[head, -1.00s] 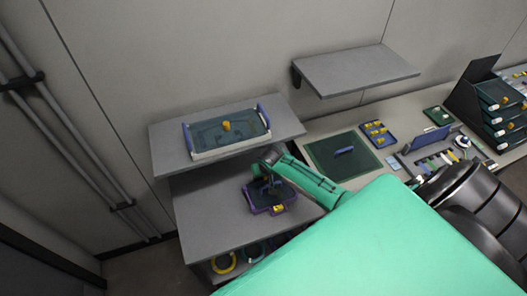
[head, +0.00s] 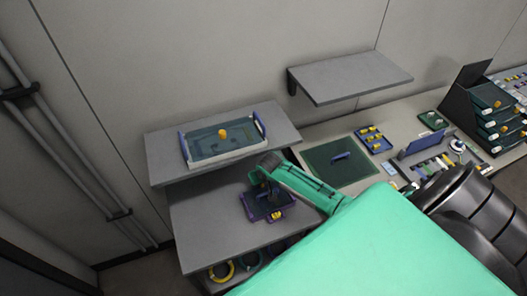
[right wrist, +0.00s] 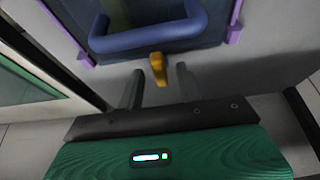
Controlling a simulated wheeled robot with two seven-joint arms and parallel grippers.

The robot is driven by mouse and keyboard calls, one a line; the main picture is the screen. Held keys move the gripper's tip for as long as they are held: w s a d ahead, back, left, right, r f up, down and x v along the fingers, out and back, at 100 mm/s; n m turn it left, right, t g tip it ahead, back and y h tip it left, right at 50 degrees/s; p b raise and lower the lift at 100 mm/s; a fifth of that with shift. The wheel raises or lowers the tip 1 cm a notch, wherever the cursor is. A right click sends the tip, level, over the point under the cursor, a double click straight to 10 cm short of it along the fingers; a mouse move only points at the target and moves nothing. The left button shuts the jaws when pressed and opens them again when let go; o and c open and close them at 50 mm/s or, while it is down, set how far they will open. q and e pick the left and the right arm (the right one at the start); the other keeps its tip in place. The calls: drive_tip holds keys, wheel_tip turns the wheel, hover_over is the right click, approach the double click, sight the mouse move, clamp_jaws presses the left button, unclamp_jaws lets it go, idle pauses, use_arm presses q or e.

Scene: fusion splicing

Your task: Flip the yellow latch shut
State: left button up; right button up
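The yellow latch (head: 277,214) is at the front edge of a purple-rimmed tray (head: 249,211) on the lower grey shelf. In the right wrist view the latch (right wrist: 158,68) stands out below a blue handle (right wrist: 150,38). My right gripper (right wrist: 160,82) is open and empty. Its two dark fingers lie left and right of the latch, with their tips close to its lower end. I cannot tell whether they touch it. My left gripper is not seen.
A white tray with blue handles (head: 260,125) and a yellow knob stands on the upper shelf (head: 163,159). Coiled rings (head: 221,272) lie underneath. To the right are a green mat (head: 318,155), a small parts tray (head: 375,139) and stacked bins (head: 490,98). An empty wall shelf (head: 350,75) is above.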

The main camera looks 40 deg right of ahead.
drive_tip(key=b+v, duration=0.3)
drive_tip(key=v, duration=1)
drive_tip(key=shift+r, duration=0.15)
drive_tip(key=shift+s, duration=0.15)
